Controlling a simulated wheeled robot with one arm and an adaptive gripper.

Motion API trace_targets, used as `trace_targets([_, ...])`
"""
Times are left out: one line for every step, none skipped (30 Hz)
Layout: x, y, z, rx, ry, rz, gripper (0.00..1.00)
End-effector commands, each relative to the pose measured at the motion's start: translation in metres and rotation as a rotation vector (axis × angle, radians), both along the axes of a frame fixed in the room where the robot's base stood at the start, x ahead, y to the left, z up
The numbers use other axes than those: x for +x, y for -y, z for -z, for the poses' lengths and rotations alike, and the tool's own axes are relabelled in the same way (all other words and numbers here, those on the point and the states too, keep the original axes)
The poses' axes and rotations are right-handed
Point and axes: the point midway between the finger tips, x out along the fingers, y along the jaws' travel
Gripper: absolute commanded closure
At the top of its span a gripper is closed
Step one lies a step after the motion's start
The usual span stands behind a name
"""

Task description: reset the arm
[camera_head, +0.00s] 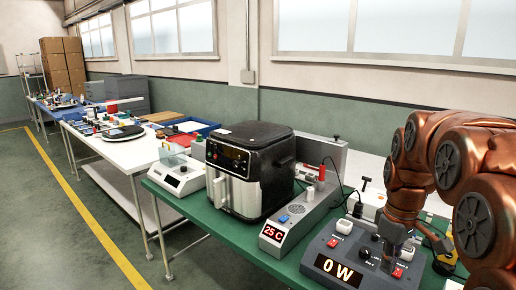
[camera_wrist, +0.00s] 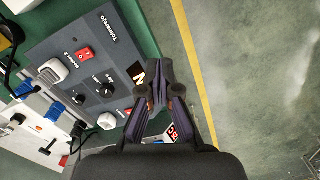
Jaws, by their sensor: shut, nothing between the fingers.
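My gripper (camera_wrist: 153,72) is shut and empty in the wrist view, its dark fingers together. It hangs over the front edge of a grey power panel (camera_wrist: 80,62) with knobs and a red switch, and hides part of its display. I cannot tell the height of the gap. In the head view my copper arm is folded at the right, over the same grey panel (camera_head: 328,243), whose display reads "0 W". The gripper is hard to make out there.
A black and silver air fryer (camera_head: 250,170) stands left of the panel on the green table (camera_head: 225,249). A grey unit (camera_head: 290,222) reading "25 C" stands between them. Cables and plugs lie behind the panel. Open floor with a yellow line (camera_wrist: 200,85) lies beside the table.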

Motion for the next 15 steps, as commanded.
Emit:
trace_targets([-0.015,-0.011,0.001,0.001,-0.005,0.024,1.0])
trace_targets([-0.023,-0.016,0.003,0.001,-0.012,0.042,1.0])
trace_targets([-0.033,-0.023,0.004,0.002,-0.015,0.066,1.0])
trace_targets([-0.042,-0.028,0.005,0.002,-0.019,0.084,1.0])
trace_targets([-0.051,-0.033,0.008,0.003,-0.027,0.101,1.0])
trace_targets([-0.062,-0.039,0.01,0.003,-0.034,0.126,1.0])
trace_targets([-0.07,-0.044,0.011,0.002,-0.036,0.143,1.0])
trace_targets([-0.079,-0.049,0.014,0.001,-0.041,0.16,1.0])
trace_targets([-0.091,-0.054,0.017,0.001,-0.049,0.184,1.0])
trace_targets([-0.099,-0.058,0.019,0.0,-0.051,0.202,1.0])
trace_targets([-0.108,-0.062,0.021,-0.001,-0.054,0.219,1.0])
trace_targets([-0.12,-0.067,0.025,-0.003,-0.061,0.242,1.0])
trace_targets([-0.129,-0.071,0.028,-0.004,-0.064,0.26,1.0])
trace_targets([-0.137,-0.074,0.031,-0.005,-0.068,0.277,1.0])
trace_targets([-0.15,-0.079,0.035,-0.008,-0.075,0.3,1.0])
